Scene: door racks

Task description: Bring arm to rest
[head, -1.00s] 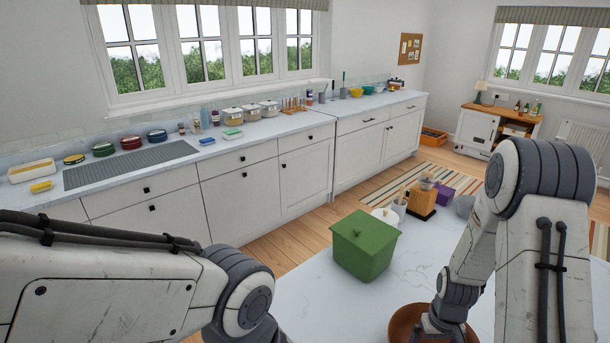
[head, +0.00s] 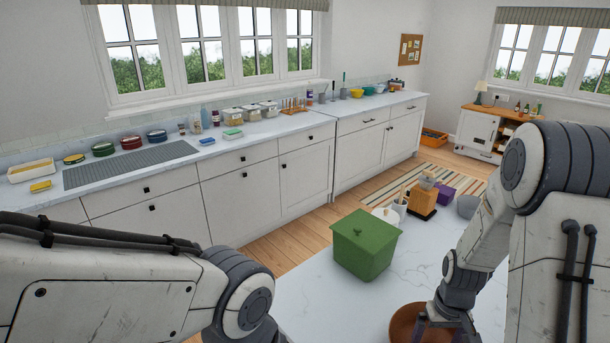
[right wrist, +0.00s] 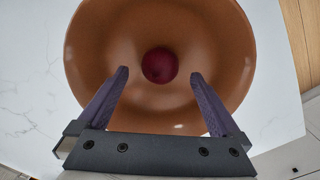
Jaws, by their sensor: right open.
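My right gripper (right wrist: 160,85) is open in the right wrist view, its two purple fingers apart with nothing between them. It is above a brown bowl (right wrist: 100,45). A dark red round thing (right wrist: 160,65) lies at the bottom of the bowl, beyond the fingertips. In the head view my right arm reaches down to the bowl (head: 402,325), which is partly hidden at the lower edge. My left arm comes in from the left, and its gripper is out of view.
A green lidded box (head: 365,245) stands on the white marble table (head: 320,300) left of my right arm. Behind it are a white cup with utensils (head: 400,207), a wooden block (head: 423,200) and a purple box (head: 446,195). A long counter (head: 270,128) runs along the wall.

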